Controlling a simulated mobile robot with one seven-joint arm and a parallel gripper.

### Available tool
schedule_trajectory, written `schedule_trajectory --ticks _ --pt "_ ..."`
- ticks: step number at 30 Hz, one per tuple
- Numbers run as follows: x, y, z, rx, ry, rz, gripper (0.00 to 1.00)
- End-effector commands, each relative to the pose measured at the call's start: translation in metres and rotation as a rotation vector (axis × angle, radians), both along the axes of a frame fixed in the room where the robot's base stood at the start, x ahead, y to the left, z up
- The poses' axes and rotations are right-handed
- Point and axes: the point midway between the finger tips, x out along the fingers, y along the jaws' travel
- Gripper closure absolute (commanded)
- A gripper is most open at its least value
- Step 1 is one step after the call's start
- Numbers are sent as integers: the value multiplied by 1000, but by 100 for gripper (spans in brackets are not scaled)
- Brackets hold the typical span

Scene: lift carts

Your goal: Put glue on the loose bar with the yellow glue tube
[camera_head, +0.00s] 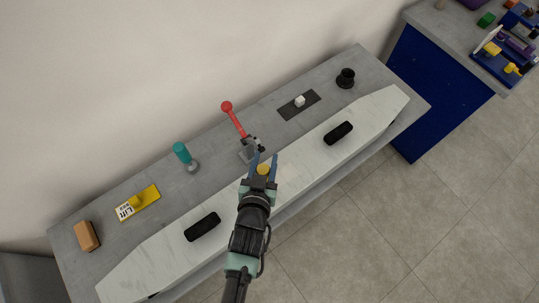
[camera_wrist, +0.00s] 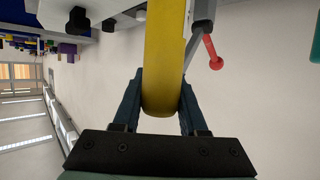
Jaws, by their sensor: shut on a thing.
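My gripper (camera_head: 264,165) is shut on the yellow glue tube (camera_head: 263,170), above the middle of the grey bench. In the wrist view the yellow tube (camera_wrist: 163,60) stands between the two blue fingers of my gripper (camera_wrist: 160,105) and runs out of the top of the picture. Its far tip is out of view there. A long pale bar-like piece with pointed ends (camera_head: 160,262) lies along the bench's front, below my gripper, with two black grips on it. I cannot tell whether this is the loose bar. No glue shows clearly on it.
A red-handled clamp (camera_head: 233,117) stands just behind my gripper. Behind the pale piece are a teal-topped object (camera_head: 182,153), a yellow block with a label (camera_head: 137,203), a brown block (camera_head: 86,236), a dark mat (camera_head: 285,110) and a black knob (camera_head: 345,78). A blue cabinet (camera_head: 430,90) stands at right.

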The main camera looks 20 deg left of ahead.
Motion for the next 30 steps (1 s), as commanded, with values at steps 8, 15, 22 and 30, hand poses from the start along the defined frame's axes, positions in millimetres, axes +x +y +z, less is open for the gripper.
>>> schedule_trajectory --ticks 8,15,22,30 --pt "-9 6 1 2 1 -1 100" --pt "-16 12 2 0 -2 0 100" --pt "-26 19 0 0 -1 0 100" --pt "-35 26 -1 1 -1 0 100"
